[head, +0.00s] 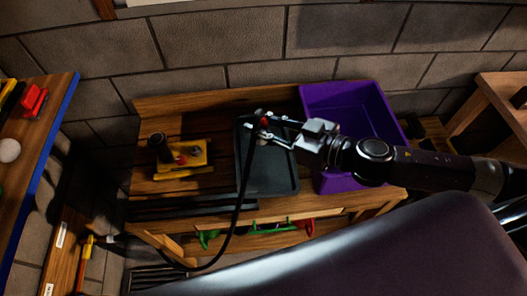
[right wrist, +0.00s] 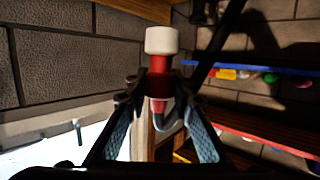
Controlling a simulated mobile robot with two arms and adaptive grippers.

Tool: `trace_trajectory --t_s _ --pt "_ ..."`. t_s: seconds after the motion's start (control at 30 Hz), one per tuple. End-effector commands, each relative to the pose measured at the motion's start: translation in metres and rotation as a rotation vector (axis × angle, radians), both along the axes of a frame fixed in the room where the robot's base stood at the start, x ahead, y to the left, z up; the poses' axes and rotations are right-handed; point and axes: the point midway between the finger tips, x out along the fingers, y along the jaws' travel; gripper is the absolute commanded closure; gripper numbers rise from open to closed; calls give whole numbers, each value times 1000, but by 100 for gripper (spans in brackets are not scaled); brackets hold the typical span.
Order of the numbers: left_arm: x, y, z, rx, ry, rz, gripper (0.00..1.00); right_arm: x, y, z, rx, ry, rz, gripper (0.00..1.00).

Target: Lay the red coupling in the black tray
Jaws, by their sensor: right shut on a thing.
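My right gripper (head: 258,125) reaches in from the right and is over the far part of the black tray (head: 285,175). It is shut on the red coupling (right wrist: 159,82), which has a white cap and sits between the fingers in the right wrist view. In the head view only a small red spot of the coupling (head: 264,121) shows, the rest hidden by the fingers. The gap between the coupling and the tray is hard to judge. My left gripper is not in view.
A purple bin (head: 345,100) stands right of the tray on the wooden bench (head: 155,215). A yellow tool with a black cylinder (head: 185,155) is left of it. A black hose (head: 238,215) hangs from near the gripper past the bench front. A blue-edged shelf (head: 45,130) is at left.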

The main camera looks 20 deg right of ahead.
Motion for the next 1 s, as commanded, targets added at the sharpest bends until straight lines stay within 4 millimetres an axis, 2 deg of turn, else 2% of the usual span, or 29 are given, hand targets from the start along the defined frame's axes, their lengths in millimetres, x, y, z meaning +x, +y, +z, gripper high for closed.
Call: trace_trajectory --t_s 0.03,0.27,0.37,0.5,0.8,1.0 --pt "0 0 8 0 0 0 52 0 5 0 5 4 -11 100" --pt "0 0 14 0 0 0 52 0 14 -19 1 5 -31 100" --pt "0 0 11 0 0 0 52 0 14 -39 0 6 -33 100" --pt "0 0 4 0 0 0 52 0 14 -77 2 8 -35 100" --pt "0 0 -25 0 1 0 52 0 14 -155 3 4 -34 100" --pt "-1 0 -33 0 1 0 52 1 14 -173 1 1 -31 100"
